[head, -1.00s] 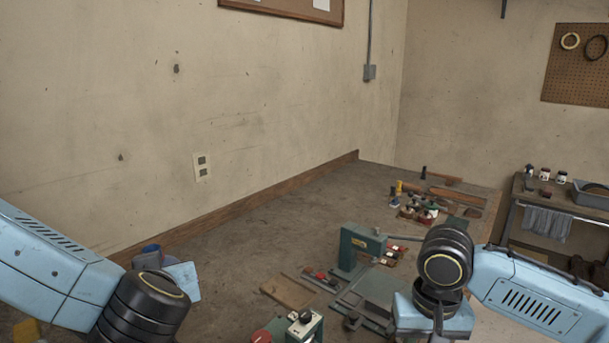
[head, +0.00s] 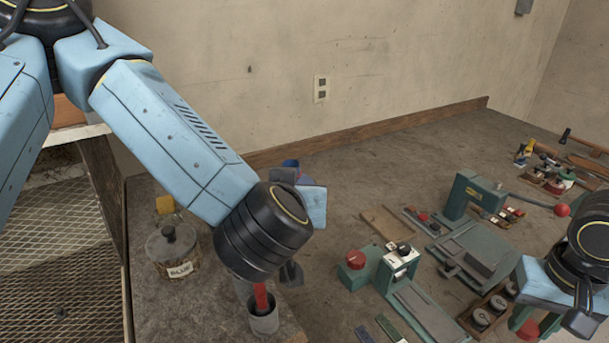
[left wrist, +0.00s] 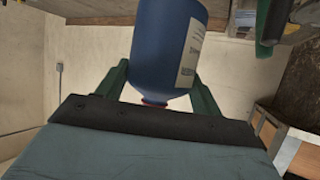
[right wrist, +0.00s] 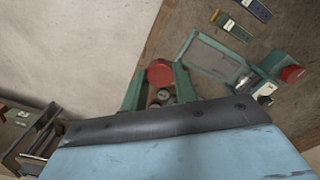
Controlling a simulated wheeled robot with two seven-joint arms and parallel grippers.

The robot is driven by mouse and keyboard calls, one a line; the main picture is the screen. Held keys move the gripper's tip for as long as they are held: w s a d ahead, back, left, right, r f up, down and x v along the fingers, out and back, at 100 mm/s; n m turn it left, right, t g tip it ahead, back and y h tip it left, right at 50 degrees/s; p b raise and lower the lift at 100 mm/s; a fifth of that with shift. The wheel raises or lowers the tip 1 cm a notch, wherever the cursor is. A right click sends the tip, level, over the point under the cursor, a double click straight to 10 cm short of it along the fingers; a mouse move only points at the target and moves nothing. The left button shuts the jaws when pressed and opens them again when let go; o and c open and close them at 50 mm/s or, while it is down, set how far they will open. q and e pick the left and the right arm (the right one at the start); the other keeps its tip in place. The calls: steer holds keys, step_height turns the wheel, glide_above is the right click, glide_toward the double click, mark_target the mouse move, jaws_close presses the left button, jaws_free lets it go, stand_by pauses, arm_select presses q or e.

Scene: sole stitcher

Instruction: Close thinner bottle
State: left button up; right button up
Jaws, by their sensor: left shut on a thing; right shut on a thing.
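A dark blue bottle (left wrist: 160,40) with a pale label sits between the green fingers of my left gripper (left wrist: 158,75), which is shut on it. A bit of red shows at its end near the palm. In the head view only a small blue part of the bottle (head: 290,163) shows behind my left wrist, which hides most of that gripper. My right gripper (right wrist: 158,78) is shut on a round red cap-like piece (right wrist: 160,72). The piece also shows low at the right in the head view (head: 527,330), far from the bottle.
A glue jar (head: 172,250) and a cup with a red-handled tool (head: 263,318) stand near the left edge of the bench. A green machine with a red knob (head: 400,262) and a tray of spools (head: 483,318) lie between my arms.

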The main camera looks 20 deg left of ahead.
arm_select(q)
steer(key=w+d+r, duration=0.1)
steer(key=d, duration=0.8)
steer(key=w+d+r, duration=0.1)
steer(key=w+d, duration=0.1)
steer(key=d, duration=0.8)
steer(key=shift+w+d, duration=0.2)
steer(key=shift+w, duration=0.1)
steer(key=shift+f, duration=0.1)
arm_select(e)
steer(key=shift+w, duration=0.1)
steer(key=shift+w+a+r, duration=0.15)
steer(key=shift+w+r, duration=0.05)
steer(key=shift+r, duration=0.15)
steer(key=w+a+r+m, duration=0.2)
steer(key=a+r, duration=0.8)
steer(key=r, duration=0.3)
steer(key=w+a+r+m, duration=0.3)
steer(key=a+r, duration=0.7)
steer(key=r, duration=0.4)
steer(key=shift+a+r+m, duration=0.15)
steer(key=shift+r+m, duration=0.05)
steer(key=shift+m, duration=0.1)
